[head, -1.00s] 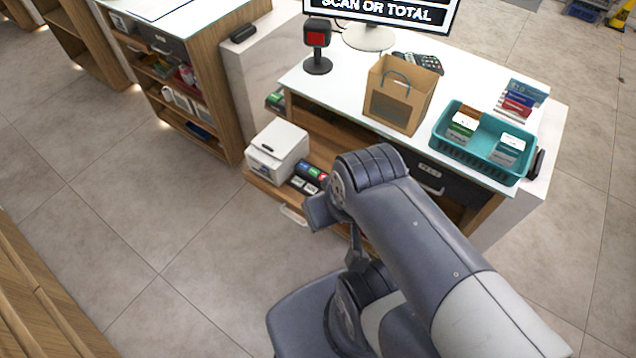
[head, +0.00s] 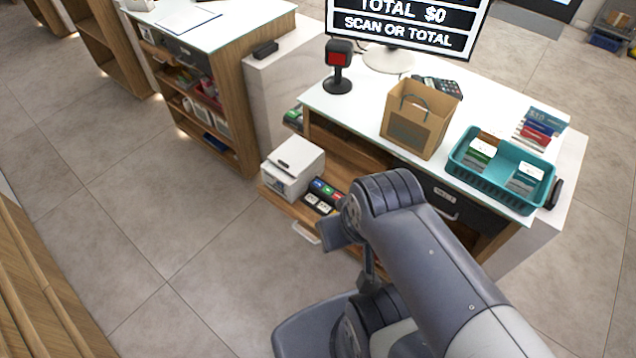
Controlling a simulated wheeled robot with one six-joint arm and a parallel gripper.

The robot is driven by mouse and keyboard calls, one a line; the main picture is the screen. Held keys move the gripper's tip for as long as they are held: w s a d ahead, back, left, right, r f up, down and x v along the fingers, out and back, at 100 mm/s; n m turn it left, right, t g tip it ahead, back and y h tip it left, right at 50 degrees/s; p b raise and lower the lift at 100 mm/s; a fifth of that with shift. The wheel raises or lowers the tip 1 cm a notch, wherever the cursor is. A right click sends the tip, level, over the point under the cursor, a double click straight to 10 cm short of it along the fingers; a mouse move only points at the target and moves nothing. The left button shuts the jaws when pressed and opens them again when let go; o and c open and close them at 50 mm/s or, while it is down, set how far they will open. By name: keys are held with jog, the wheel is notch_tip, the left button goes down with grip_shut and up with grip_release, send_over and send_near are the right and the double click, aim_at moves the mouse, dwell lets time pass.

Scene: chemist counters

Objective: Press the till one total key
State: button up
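The till screen (head: 402,22) stands at the back of the white counter and reads "TOTAL $0" and "SCAN OR TOTAL". A small block of keys (head: 322,196), some coloured and some white, sits on a low pulled-out wooden shelf at the counter's front. I cannot read the key labels, so I cannot tell which is the total key. A white box-shaped machine (head: 292,167) stands left of the keys. My arm's elbow is just right of the keys, with its links across the lower right. I cannot make out my gripper's fingers.
On the counter (head: 362,110) are a red-faced scanner (head: 338,66), a dark keypad device (head: 437,86), a brown paper bag (head: 420,118) and a teal basket (head: 500,170) with boxes. Another counter (head: 210,32) stands at upper left. The floor (head: 150,220) at left is clear.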

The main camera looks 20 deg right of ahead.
grip_shut()
dwell(1.4)
